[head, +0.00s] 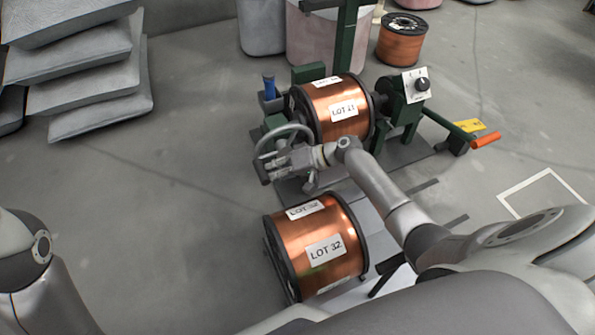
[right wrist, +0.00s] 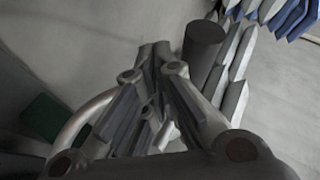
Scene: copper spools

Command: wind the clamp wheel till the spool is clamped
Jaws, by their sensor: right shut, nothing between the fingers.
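A copper spool (head: 348,118) with black flanges and a white LOT label sits in the green winding stand, between its two end supports. The grey clamp wheel (head: 281,130) is at the stand's left end; its curved rim also shows in the right wrist view (right wrist: 78,122). My right gripper (head: 267,170) is at the wheel's near side and covers part of it. In the right wrist view its fingers (right wrist: 152,60) are shut with nothing between them. A dark cylindrical knob (right wrist: 203,45) stands beside the fingertips. I cannot tell whether the spool is gripped tight. My left gripper is out of view.
A second copper spool (head: 315,250), marked LOT 32, stands close below my right arm. Stacked grey sacks (head: 95,85) are at upper left. Floor left of the stand is clear.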

